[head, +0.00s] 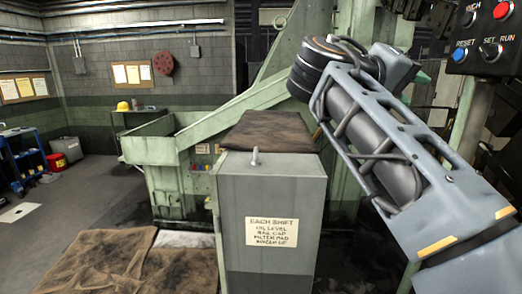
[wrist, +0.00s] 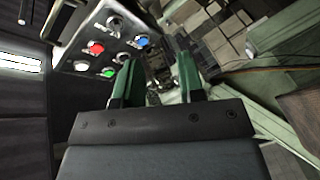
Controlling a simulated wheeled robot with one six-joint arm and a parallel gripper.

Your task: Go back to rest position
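My gripper (wrist: 160,72) shows in the wrist view with its two green fingers apart and nothing visible between them. It is tilted beside the control panel (wrist: 92,62), which has red, blue, green and white buttons. I cannot tell the exact gap between fingers and panel. In the head view my arm is raised across the right side, in front of the green machine (head: 270,85). The gripper cannot be clearly made out there. Part of the control panel (head: 487,38) shows at the top right.
A grey cabinet (head: 270,195) with a notice and a brown cloth (head: 268,131) on top stands in the middle. Brown mats (head: 110,262) lie on the floor at lower left. A blue cart (head: 22,160) and red bucket (head: 57,162) stand far left.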

